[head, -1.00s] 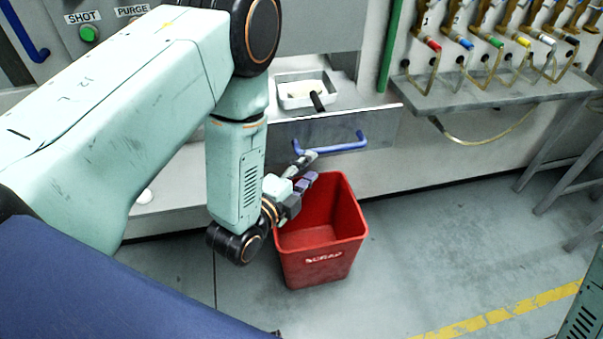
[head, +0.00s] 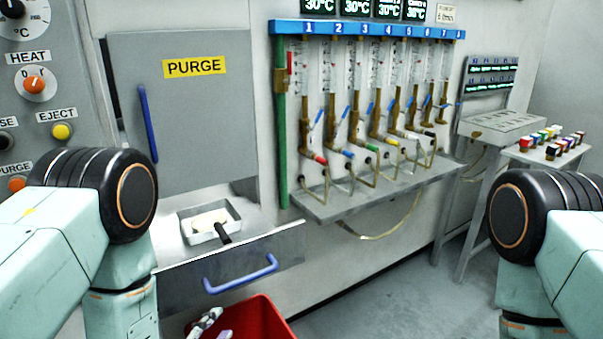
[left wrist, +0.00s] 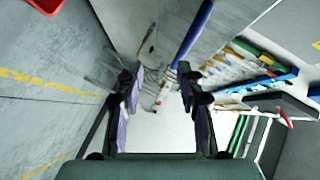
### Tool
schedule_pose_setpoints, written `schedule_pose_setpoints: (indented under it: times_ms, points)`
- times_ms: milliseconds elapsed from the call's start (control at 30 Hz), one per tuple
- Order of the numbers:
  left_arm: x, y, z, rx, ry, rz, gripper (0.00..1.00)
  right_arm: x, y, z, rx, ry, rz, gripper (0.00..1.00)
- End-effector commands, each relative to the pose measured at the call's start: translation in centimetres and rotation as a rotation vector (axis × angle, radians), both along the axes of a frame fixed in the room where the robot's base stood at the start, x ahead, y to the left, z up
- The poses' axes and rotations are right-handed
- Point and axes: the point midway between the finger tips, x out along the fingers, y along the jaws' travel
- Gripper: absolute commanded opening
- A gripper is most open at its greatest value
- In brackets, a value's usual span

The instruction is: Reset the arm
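A drawer front with a blue handle (head: 242,275) is just above my left gripper. A white tray (head: 186,226) with a dark handle sits behind it. The PURGE door (head: 190,120) is shut. Numbered flow tubes stand over a grey shelf (head: 390,190). Colored-top items (head: 552,150) are far right.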

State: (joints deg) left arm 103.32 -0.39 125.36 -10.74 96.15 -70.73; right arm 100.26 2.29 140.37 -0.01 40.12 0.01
Motion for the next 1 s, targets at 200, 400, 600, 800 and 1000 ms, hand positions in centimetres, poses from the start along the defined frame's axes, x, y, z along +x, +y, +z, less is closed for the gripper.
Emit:
schedule_pose_setpoints:
  times_ms: [200,400,600,800,1000]
  points:
    - [-5.1,1.3,-6.6,-0.329,0.43,0.225,0.37,0.0,0.0,0.0,0.0,0.0,0.0,0.0]
    - [-13.8,2.9,-11.7,-0.579,0.825,0.598,0.37,0.0,0.0,0.0,0.0,0.0,0.0,0.0]
    - [-24.1,4.1,-13.6,-0.701,1.122,1.037,0.37,0.0,0.0,0.0,0.0,0.0,0.0,0.0]
    - [-29.1,4.5,-13.3,-0.68,1.228,1.184,0.37,0.0,0.0,0.0,0.0,0.0,0.0,0.0]
    - [-29.4,4.5,-13.4,-0.678,1.232,1.187,0.37,0.0,0.0,0.0,0.0,0.0,0.0,0.0]
